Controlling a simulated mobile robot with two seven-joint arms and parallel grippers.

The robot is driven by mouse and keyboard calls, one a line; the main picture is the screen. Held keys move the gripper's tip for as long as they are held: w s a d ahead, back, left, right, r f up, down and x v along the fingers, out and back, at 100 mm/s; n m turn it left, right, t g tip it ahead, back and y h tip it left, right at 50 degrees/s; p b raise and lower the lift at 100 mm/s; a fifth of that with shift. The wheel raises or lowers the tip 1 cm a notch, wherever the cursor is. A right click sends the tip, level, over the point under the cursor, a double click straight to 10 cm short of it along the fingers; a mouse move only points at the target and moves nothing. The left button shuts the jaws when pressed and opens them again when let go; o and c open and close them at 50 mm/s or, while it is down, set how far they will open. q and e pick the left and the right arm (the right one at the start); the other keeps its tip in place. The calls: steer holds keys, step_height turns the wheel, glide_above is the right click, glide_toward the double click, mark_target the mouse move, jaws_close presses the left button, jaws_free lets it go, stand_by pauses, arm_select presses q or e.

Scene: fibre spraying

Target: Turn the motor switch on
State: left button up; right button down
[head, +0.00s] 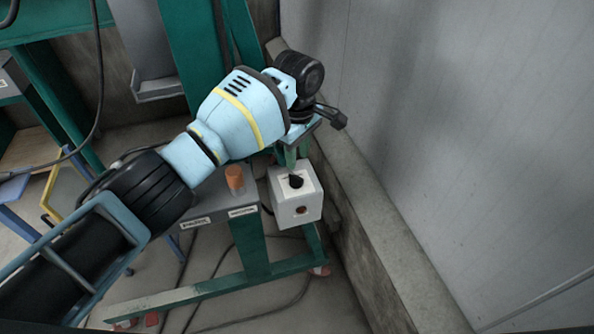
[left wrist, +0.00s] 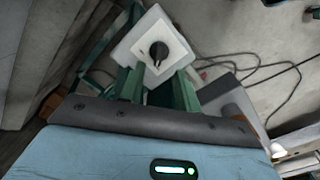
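The motor switch is a black rotary knob (head: 296,181) on the top face of a small white box (head: 297,208). In the left wrist view the knob (left wrist: 159,50) sits on a pale square plate, its pointer towards the gripper. My left gripper (head: 293,160) is just above the box, its green fingers pointing down at the knob. In the left wrist view the left gripper (left wrist: 158,85) is open, with one green finger on each side and nothing between them. The fingers appear short of the knob; whether they touch it cannot be told. My right gripper is not in view.
An orange-capped container (head: 235,178) stands on a grey surface (head: 207,210) left of the box. A low concrete ledge (head: 372,215) and a pale wall panel (head: 460,110) close off the right. Green frame legs (head: 250,245) and loose cables are below.

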mark_target(297, 177)
arm_select(q)
step_height(297, 177, down, 7)
steer(key=shift+w+a+f+b, duration=0.1)
steer(key=shift+b, duration=0.35)
jaws_close()
